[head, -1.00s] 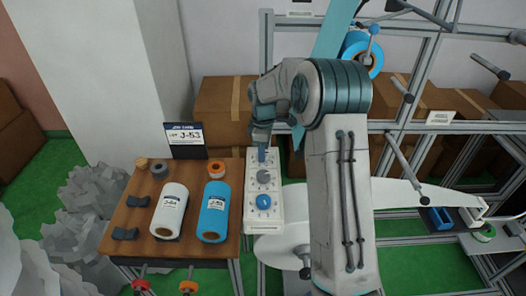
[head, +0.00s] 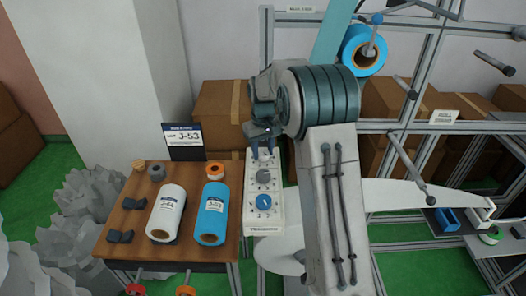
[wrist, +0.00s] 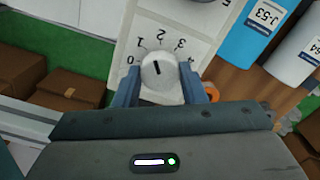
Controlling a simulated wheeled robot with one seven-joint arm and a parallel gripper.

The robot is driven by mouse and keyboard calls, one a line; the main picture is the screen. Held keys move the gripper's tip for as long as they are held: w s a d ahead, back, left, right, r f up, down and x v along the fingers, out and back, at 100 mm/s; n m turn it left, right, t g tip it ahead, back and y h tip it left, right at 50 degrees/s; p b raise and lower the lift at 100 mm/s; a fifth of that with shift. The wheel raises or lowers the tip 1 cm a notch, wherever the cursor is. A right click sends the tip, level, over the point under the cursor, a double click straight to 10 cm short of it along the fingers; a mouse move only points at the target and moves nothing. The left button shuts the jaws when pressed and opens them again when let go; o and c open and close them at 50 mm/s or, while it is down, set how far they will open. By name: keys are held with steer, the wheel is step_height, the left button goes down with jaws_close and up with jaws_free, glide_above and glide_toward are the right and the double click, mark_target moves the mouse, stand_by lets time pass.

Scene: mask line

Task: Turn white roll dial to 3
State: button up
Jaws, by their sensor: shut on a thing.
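The white dial (wrist: 161,71) sits between the fingers of my gripper (wrist: 160,82) in the wrist view, one finger on each side. Its dark pointer line tilts up and left, roughly toward the 1 on a printed scale from 0 to 4. The 3 is up and right of the dial. In the head view my gripper (head: 262,152) is over the far end of the light control panel (head: 250,222) and largely hides the white dial there. A grey dial (head: 263,177) and a blue dial (head: 264,202) are nearer on the panel.
A metal frame (head: 395,130) and cardboard boxes (head: 225,108) stand behind and to the right.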

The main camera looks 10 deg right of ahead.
mark_target(263, 152)
steer(key=m, duration=0.5)
steer(key=shift+m+b, duration=0.3)
steer(key=shift+b, duration=0.05)
steer(key=m, duration=0.5)
steer(key=shift+m, duration=0.3)
steer(key=o, duration=1)
step_height(263, 152, up, 14)
steer(key=shift+f+b, duration=0.1)
steer(key=shift+b, duration=0.5)
